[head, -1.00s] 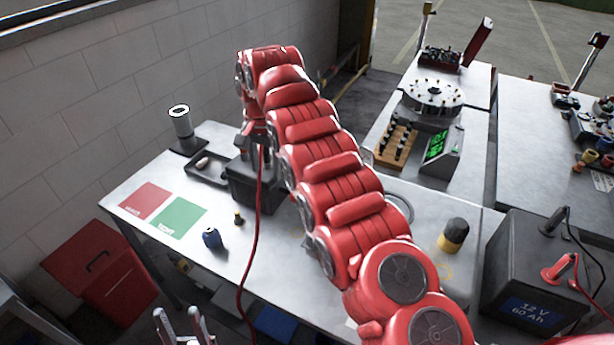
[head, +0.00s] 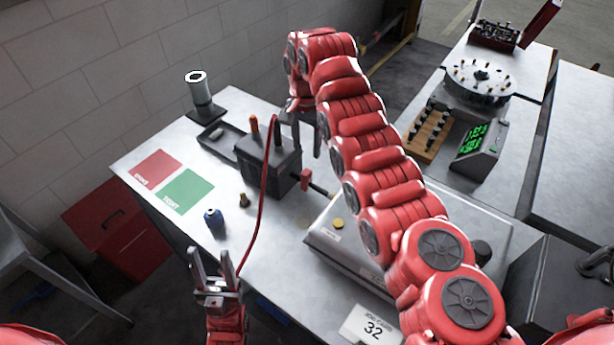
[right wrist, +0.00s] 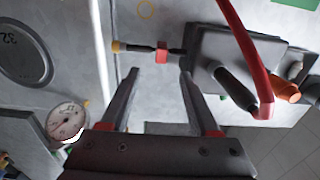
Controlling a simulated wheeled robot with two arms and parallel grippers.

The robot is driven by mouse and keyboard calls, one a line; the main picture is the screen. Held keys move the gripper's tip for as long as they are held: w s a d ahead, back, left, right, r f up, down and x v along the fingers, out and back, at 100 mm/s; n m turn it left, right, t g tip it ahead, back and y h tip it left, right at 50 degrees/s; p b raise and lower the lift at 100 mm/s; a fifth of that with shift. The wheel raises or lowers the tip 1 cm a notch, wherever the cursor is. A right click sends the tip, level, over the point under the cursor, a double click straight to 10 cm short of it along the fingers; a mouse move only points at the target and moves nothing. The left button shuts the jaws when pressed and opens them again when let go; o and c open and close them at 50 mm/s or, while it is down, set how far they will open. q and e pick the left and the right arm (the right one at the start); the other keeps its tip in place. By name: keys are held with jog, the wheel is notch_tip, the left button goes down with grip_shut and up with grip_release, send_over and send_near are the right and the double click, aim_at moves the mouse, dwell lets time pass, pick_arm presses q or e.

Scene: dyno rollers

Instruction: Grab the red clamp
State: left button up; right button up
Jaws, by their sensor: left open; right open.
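A small red block-like piece (head: 305,179) sits on a dark rod beside the dark box (head: 268,162) on the bench. In the right wrist view this red piece (right wrist: 162,53) lies just beyond the fingertips of my right gripper (right wrist: 159,72), across the gap between them. My right gripper is open and empty; my arm partly hides it in the head view. A red shape (head: 588,320) by the battery (head: 550,285) is cut off at the right edge; I cannot tell if it is a clamp. My left gripper (head: 210,258) is open and empty near the bench's front.
A red cable (head: 264,190) loops from the dark box past my left gripper. An orange-topped post (right wrist: 286,91) and a black post rise from the box.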

jog(key=p, duration=0.1)
send_over(306, 172)
jog(key=f, duration=0.5)
jog(key=shift+s+f, duration=0.15)
jog(key=shift+s, duration=0.2)
jog(key=shift+w+f, duration=0.1)
jog(key=shift+f, duration=0.2)
jog(key=shift+d+f+p, duration=0.1)
jog(key=shift+f+p, duration=0.25)
jog(key=shift+p, duration=0.25)
jog(key=shift+w+f+p, duration=0.2)
jog(key=shift+f+p, duration=0.35)
jog(key=shift+f, duration=0.55)
jog(key=shift+w+f+b, duration=0.1)
jog(key=shift+f+b, duration=0.3)
jog(key=shift+f, duration=0.8)
grip_shut()
